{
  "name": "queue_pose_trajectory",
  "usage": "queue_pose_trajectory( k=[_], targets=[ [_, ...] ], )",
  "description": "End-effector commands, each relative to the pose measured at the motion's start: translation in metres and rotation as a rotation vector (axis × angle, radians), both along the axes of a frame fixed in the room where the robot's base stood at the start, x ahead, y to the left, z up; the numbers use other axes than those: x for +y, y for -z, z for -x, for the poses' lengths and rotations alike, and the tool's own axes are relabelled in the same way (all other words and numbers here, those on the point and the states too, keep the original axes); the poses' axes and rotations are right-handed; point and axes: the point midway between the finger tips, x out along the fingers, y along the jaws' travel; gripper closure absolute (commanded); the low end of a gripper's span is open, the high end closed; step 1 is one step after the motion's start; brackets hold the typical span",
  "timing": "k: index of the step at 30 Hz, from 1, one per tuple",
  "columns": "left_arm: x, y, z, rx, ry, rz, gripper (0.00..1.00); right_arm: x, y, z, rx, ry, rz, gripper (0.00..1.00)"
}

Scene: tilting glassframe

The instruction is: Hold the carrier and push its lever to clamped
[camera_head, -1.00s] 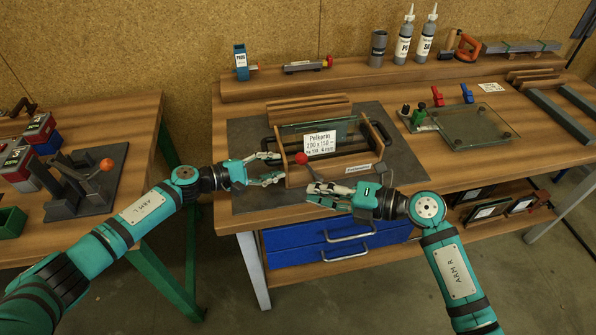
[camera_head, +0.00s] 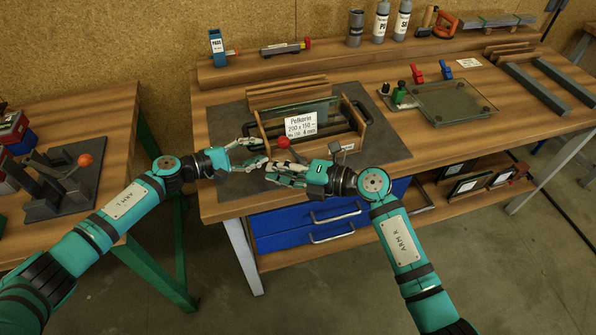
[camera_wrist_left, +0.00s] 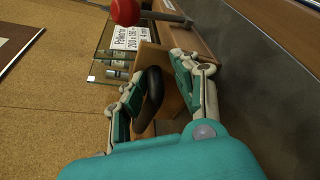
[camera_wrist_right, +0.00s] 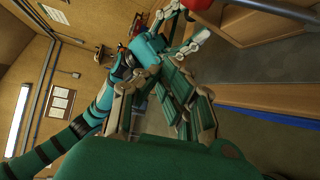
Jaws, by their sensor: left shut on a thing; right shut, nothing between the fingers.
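The carrier (camera_head: 348,140) is a wooden frame with dark bars, holding a glass pane with a white label (camera_head: 301,125). It stands on the dark mat. Its lever has a red ball knob (camera_head: 283,142) at the front left, also seen in the left wrist view (camera_wrist_left: 125,11). My left gripper (camera_head: 262,152) is at the carrier's left end, shut on its black handle (camera_wrist_left: 153,92). My right gripper (camera_head: 269,172) is shut and empty, just in front of and below the knob. The knob also shows at the top of the right wrist view (camera_wrist_right: 198,4). Whether they touch I cannot tell.
The dark mat (camera_head: 232,190) lies under the carrier on the wooden bench. A glass plate (camera_head: 455,102) with small clamps lies to the right. Bottles (camera_head: 381,22) and tools stand on the back shelf. Blue drawers (camera_head: 285,235) are below the bench front.

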Motion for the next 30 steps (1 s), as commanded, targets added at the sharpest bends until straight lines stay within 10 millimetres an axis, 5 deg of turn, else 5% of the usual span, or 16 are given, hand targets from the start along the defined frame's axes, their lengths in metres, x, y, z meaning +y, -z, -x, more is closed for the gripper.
queue_pose_trajectory(
  k=[3,12,30],
  targets=[
    [0.0,0.014,0.006,0.021,0.005,-0.01,1.0,0.024,0.005,-0.008,0.002,-0.003,-0.003,1.0],
    [0.0,0.014,0.006,0.02,0.006,-0.012,1.0,-0.002,-0.002,-0.036,-0.001,0.0,0.001,1.0],
    [-0.001,0.014,0.006,0.018,0.009,-0.013,1.0,-0.006,-0.004,-0.039,0.008,-0.001,-0.02,1.0]
  ],
)
